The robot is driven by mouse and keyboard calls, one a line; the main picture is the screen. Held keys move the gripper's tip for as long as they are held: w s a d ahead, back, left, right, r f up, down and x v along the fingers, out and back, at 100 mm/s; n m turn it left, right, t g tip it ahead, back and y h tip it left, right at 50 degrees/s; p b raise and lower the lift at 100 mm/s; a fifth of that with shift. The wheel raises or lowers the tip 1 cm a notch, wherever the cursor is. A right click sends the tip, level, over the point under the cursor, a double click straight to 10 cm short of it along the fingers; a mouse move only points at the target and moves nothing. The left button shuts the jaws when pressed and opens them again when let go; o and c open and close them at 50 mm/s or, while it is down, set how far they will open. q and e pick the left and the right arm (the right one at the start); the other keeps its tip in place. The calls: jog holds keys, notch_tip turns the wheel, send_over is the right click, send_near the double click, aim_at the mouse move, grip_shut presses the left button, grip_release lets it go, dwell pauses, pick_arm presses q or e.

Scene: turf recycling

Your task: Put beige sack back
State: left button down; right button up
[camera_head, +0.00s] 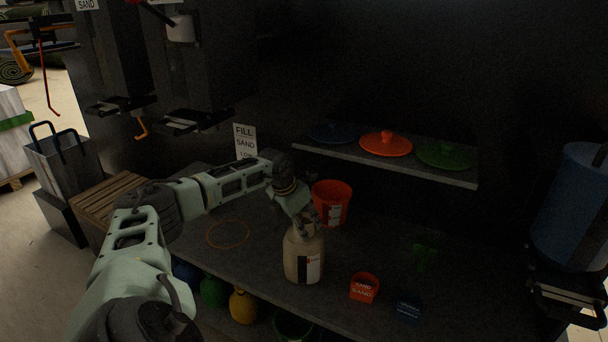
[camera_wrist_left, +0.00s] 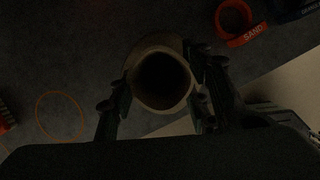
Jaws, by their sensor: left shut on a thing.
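The beige sack (camera_head: 303,258) stands upright on the dark worktop in the head view, with a label on its front. My left gripper (camera_head: 306,222) reaches down from above and is shut on its neck. In the left wrist view the beige sack (camera_wrist_left: 161,78) shows from above as a round open rim with a dark inside. The fingers of my left gripper (camera_wrist_left: 160,95) lie on both sides of it. I cannot tell whether the sack's base touches the worktop. My right gripper is in neither view.
A red bucket (camera_head: 331,203) stands just behind the sack. A small red sand box (camera_head: 364,288) and a dark blue box (camera_head: 408,305) sit to its right. An orange ring (camera_head: 228,234) lies on the worktop (camera_head: 262,268) at left. A shelf (camera_head: 455,179) with coloured lids hangs behind.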

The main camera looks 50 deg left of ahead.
pick_arm(q)
jog(key=shift+f, duration=0.1)
jog(key=c, duration=1)
grip_release()
jog(key=shift+o, duration=0.6)
jog(key=shift+f, duration=0.1)
jog(key=shift+o, duration=0.7)
jog(key=shift+s+f, duration=0.1)
jog(key=shift+f, duration=0.05)
jog(key=shift+o, duration=1)
